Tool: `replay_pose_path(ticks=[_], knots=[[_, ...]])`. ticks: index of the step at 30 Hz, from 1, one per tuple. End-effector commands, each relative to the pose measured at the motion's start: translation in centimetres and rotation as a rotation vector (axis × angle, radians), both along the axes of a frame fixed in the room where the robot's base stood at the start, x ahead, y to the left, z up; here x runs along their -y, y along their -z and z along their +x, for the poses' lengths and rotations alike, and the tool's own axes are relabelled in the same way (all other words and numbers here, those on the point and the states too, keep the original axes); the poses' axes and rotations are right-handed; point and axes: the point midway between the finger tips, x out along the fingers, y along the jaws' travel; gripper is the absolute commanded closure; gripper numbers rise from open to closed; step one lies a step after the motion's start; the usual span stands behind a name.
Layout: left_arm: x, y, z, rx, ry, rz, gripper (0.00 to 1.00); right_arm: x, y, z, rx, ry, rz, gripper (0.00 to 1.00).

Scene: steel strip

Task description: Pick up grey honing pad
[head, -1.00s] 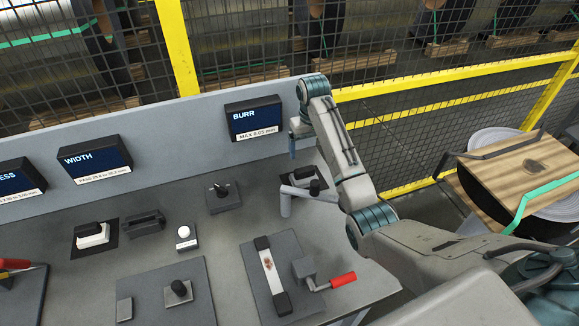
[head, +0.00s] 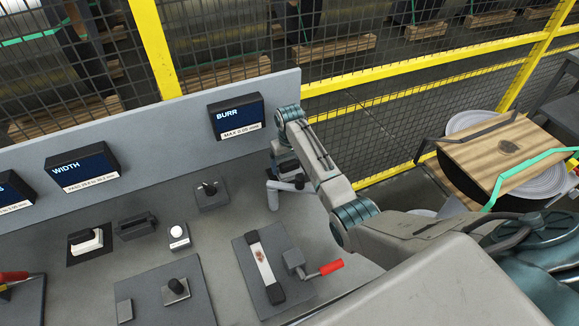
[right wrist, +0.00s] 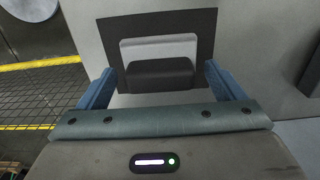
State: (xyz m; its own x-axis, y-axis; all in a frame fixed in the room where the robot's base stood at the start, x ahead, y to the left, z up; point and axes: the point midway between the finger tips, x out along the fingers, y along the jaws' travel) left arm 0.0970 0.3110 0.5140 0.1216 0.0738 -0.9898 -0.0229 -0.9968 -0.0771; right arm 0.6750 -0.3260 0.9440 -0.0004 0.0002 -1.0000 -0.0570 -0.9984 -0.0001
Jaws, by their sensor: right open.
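The grey honing pad (right wrist: 160,46), a light grey block with a black part in front, rests on a dark mat (right wrist: 205,24) in the right wrist view. My right gripper (right wrist: 160,73) is open, its blue fingers on either side of the pad in the picture with gaps between. I cannot tell how far above it they are. In the head view my right gripper (head: 284,165) is over the back right of the bench and hides most of the pad. My left gripper is not in view.
The BURR display (head: 237,117) is at the back. A strip fixture with a red-handled clamp (head: 330,267) lies in front. A white block with a black top (head: 86,242) sits further left.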

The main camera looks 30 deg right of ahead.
Motion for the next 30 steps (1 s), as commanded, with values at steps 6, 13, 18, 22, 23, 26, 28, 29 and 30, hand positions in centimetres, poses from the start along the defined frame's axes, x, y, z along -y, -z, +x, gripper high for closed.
replay_pose_path(ticks=[6,13,18,22,23,26,28,29,30], knots=[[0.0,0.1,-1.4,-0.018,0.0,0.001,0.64,0.0,0.3,0.0,0.001,0.0,0.0,0.11],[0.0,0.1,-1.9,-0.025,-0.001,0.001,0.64,0.0,0.3,0.0,0.001,0.0,0.0,0.48],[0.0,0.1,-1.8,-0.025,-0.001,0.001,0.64,0.0,0.3,0.0,0.001,0.0,0.0,0.6],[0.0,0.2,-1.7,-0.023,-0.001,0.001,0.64,0.0,0.2,0.0,0.002,0.0,0.0,0.61],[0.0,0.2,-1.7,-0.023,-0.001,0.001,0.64,0.0,0.1,0.0,0.002,0.0,0.0,0.61],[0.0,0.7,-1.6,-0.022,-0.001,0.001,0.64,0.1,-0.6,0.1,0.004,0.0,-0.001,0.61],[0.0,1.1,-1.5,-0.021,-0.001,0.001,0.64,0.1,-1.6,0.1,0.006,0.0,-0.001,0.61],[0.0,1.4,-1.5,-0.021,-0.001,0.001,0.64,0.1,-2.2,0.1,0.006,0.0,-0.001,0.61],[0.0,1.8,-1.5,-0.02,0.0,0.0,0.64,0.1,-3.0,0.1,0.007,0.0,-0.001,0.61]])
